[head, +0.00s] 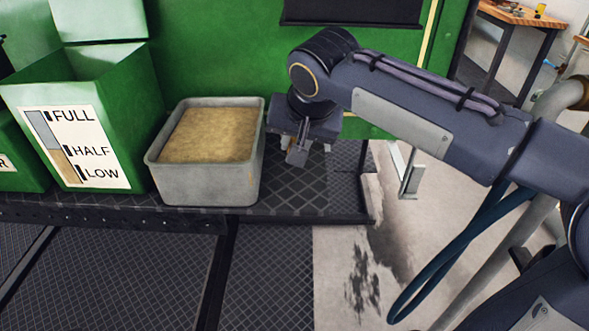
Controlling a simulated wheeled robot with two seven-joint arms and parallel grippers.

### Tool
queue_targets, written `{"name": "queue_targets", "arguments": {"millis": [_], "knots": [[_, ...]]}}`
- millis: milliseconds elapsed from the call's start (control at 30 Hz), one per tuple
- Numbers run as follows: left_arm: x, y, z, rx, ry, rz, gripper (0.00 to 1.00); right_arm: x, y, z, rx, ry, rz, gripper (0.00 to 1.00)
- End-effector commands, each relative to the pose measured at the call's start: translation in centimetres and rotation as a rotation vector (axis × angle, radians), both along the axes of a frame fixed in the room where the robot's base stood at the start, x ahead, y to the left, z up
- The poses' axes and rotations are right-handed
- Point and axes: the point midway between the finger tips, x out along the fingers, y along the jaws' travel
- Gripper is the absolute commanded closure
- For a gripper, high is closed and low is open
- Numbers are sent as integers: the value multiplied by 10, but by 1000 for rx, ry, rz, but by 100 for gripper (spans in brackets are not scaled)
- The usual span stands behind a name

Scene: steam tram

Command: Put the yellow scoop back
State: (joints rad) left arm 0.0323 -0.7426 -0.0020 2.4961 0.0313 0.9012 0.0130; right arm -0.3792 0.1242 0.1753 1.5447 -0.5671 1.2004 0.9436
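I see no yellow scoop that I can make out in the head view. A grey bin (205,184) filled with tan sand (210,134) stands on the dark tread-plate ledge. My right gripper (295,155) points down just to the right of the bin, above the ledge and apart from the sand. Its fingers are small and partly hidden by the wrist, so I cannot tell whether they are open or shut. I see nothing clearly held in them. My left gripper is not in view.
A green box (125,95) with a FULL, HALF, LOW label (70,145) stands left of the bin. A green wall (215,45) rises behind. The ledge (305,190) is bare right of the bin and ends near a post. A wooden table (512,14) stands far right.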

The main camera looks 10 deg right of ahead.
Motion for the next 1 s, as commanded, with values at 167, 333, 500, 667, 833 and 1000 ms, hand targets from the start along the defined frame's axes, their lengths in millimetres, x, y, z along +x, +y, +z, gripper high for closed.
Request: {"name": "queue_targets", "arguments": {"millis": [167,333,500,667,833,1000], "knots": [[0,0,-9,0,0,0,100,0,0,-22,1,-3,0,100],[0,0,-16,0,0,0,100,0,0,-39,0,-1,1,100],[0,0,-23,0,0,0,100,0,0,-60,1,-2,2,100],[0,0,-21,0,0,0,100,0,0,-59,1,-3,2,100],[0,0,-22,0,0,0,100,0,0,-60,0,0,1,74],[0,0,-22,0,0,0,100,0,0,-60,1,-1,2,57]]}}
